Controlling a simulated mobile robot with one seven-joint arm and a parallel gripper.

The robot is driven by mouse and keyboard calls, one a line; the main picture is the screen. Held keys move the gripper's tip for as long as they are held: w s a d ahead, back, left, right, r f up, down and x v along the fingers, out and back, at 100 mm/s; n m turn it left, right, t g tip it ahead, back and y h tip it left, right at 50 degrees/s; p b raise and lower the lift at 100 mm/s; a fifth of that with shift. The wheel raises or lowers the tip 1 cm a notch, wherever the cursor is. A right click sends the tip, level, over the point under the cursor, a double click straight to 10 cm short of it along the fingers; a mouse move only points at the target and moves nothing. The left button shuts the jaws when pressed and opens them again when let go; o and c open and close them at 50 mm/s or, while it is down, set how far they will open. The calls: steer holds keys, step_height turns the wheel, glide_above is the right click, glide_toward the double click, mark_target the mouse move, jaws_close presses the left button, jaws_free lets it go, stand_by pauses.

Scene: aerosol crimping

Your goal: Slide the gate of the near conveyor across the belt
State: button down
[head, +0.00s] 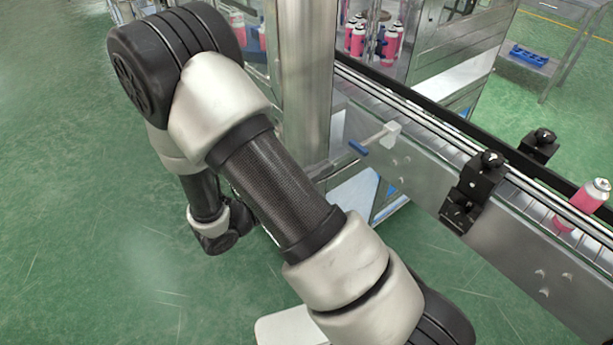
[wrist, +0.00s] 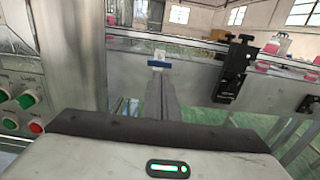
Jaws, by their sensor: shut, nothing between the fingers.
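The gate of the near conveyor shows in the head view as a white block (head: 391,134) at the conveyor's near side, with a thin rod ending in a blue handle (head: 358,147). In the wrist view the blue handle (wrist: 159,63) is near the middle, with the white block (wrist: 160,54) just above it. My gripper (wrist: 160,76) is shut and empty, its fingers pointing forward just below the handle in the picture. I cannot tell whether they touch it. In the head view my gripper is not seen; my arm crosses the middle.
The conveyor (head: 425,170) runs diagonally at the right. A black clamp bracket (head: 474,190) sits on its near side, with a pink can (head: 594,203) farther along. A steel column (head: 305,80) stands left of the gate. A control panel (wrist: 22,100) with buttons is at the wrist view's left.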

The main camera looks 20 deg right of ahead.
mark_target(361, 146)
steer(key=x, duration=0.7)
steer(key=shift+w+d, duration=0.1)
steer(key=shift+d, duration=0.15)
steer(key=x, duration=0.6)
steer(key=shift+d, duration=0.2)
steer(key=shift+w+d, duration=0.1)
steer(key=shift+d, duration=0.15)
steer(key=shift+r, duration=0.1)
